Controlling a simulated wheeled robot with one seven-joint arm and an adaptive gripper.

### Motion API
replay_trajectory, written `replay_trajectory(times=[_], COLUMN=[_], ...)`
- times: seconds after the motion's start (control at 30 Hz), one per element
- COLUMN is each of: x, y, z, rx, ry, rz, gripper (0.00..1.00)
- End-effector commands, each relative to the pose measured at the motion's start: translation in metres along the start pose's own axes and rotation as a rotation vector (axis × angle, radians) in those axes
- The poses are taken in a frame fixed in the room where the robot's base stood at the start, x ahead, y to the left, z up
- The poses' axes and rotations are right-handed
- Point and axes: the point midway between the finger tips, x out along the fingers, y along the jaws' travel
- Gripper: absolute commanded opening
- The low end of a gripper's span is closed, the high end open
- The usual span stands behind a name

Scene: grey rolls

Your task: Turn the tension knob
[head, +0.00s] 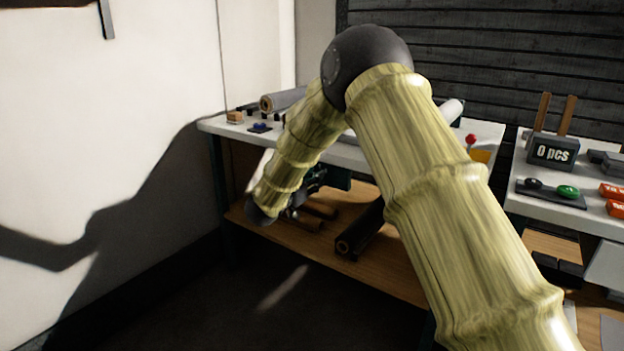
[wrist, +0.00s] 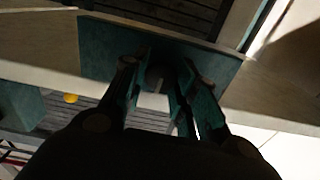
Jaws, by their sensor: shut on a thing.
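In the wrist view, a teal panel (wrist: 105,45) hangs at the bench edge, and a dark round knob (wrist: 158,76) shows on it between my fingers. My gripper (wrist: 166,70) is shut on this knob, one finger on each side. The knob is in shadow, so its marks and turn angle cannot be read. In the head view my gripper (head: 314,180) is small and partly hidden by my arm, beside the teal panel (head: 338,179) at the front of the workbench (head: 350,155). The knob is hidden there.
Grey rolls (head: 283,99) lie on the bench top, and dark rolls (head: 360,232) lie on the wooden shelf below. A red-topped lever (head: 471,140) stands on the bench. The floor in front is clear.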

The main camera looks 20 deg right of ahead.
Motion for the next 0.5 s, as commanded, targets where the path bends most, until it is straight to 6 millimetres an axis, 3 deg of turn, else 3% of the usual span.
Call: replay_trajectory(times=[0.5], x=[0.0002], y=[0.0029], z=[0.0009], rx=[0.372], ry=[-0.003], rz=[0.003], gripper=[0.05])
